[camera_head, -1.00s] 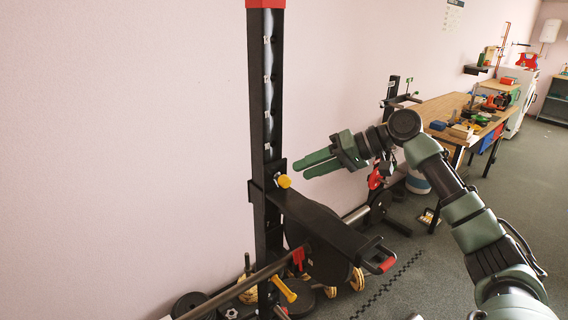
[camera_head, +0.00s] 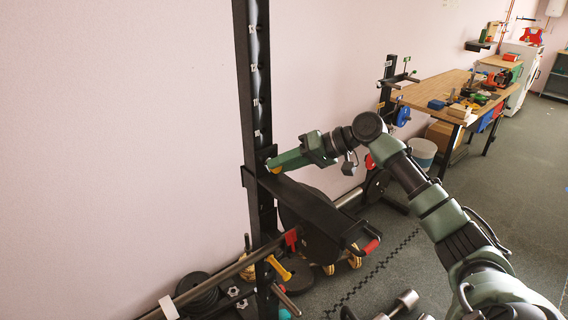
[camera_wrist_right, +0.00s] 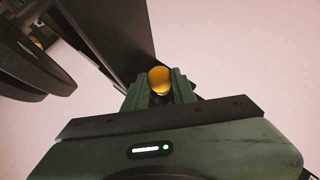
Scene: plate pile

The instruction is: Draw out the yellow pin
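The yellow pin (camera_head: 277,169) is in the black upright post (camera_head: 254,105) at the bracket of the black arm. Its round knob (camera_wrist_right: 159,79) shows in the right wrist view between the two green fingers of my right gripper (camera_wrist_right: 160,88). In the head view the right gripper (camera_head: 284,161) reaches in from the right and partly covers the knob. The fingers lie close on both sides of it, but I cannot tell whether they grip it. The pin's shaft is mostly hidden. My left gripper is not in view.
The black arm (camera_head: 305,207) with a red-ended handle (camera_head: 371,246) juts out just below my gripper. Weight plates (camera_head: 197,291) and a bar lie low near the post. A wooden workbench (camera_head: 430,94) stands at the back right. Open floor lies at the right.

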